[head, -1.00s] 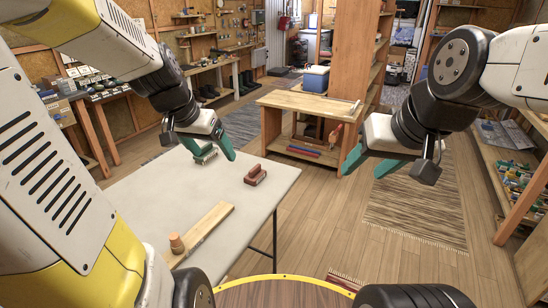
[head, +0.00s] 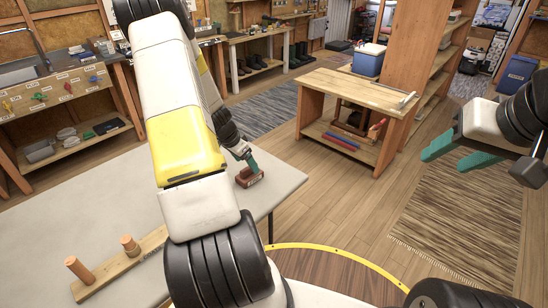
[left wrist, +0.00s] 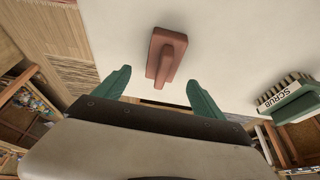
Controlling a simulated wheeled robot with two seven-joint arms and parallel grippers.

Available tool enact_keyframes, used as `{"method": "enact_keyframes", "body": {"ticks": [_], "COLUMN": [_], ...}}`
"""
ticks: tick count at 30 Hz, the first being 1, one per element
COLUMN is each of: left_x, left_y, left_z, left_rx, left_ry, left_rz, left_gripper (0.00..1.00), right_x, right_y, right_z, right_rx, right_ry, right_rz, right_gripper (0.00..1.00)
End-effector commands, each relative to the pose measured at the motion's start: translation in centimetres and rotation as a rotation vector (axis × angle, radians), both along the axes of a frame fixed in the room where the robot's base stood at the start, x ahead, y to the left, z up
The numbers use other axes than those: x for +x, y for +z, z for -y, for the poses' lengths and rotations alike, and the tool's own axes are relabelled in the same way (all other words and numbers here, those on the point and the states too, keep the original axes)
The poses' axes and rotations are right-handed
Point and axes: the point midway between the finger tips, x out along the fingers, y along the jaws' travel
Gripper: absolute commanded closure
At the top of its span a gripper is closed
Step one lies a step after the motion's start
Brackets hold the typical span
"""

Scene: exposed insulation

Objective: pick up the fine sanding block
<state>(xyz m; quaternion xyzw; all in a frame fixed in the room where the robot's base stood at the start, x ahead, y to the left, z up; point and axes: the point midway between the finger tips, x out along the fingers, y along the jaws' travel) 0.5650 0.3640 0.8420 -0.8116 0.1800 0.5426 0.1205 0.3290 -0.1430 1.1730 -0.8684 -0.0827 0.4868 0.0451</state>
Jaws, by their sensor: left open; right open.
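The fine sanding block, a reddish-brown block with a raised grip (head: 251,179), lies on the white table (head: 110,205) near its right edge. In the left wrist view the block (left wrist: 166,52) lies just beyond the fingertips, roughly centred between them. My left gripper (head: 249,162) is open, its teal fingers at the block in the head view, partly hidden by my arm. In the left wrist view the fingers (left wrist: 158,86) are apart with nothing between them. My right gripper (head: 458,155) is open and empty over the floor at the right.
A scrub brush (left wrist: 287,98) lies to the right of the block in the left wrist view; my arm hides it in the head view. A board with wooden pegs (head: 122,264) lies on the table's near part. A wooden workbench (head: 352,92) stands beyond, across open floor.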

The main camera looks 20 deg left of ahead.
Motion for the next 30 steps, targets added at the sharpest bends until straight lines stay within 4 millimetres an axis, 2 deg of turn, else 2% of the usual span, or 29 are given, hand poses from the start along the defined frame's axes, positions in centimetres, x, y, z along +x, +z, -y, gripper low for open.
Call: {"method": "enact_keyframes", "body": {"ticks": [15, 24, 25, 30], "left_x": [2.6, 2.8, 2.8, 2.8], "left_y": [-6.1, -6.7, -6.7, -6.7], "left_z": [0.8, 0.9, 0.9, 0.9], "left_rx": [-0.001, 0.0, 0.0, 0.0], "left_ry": [0.0, 0.0, 0.0, 0.0], "left_rz": [0.0, 0.001, 0.001, 0.001], "left_gripper": [0.2, 0.2, 0.22, 0.55], "right_x": [0.0, 0.0, 0.0, 0.0], "right_y": [0.0, 0.0, 0.0, 0.0], "right_z": [0.0, 0.0, 0.0, 0.0], "right_rx": [0.0, 0.0, 0.0, 0.0], "right_ry": [0.0, 0.0, 0.0, 0.0], "right_rz": [0.0, 0.0, 0.0, 0.0], "right_gripper": [0.49, 0.49, 0.49, 0.49]}}
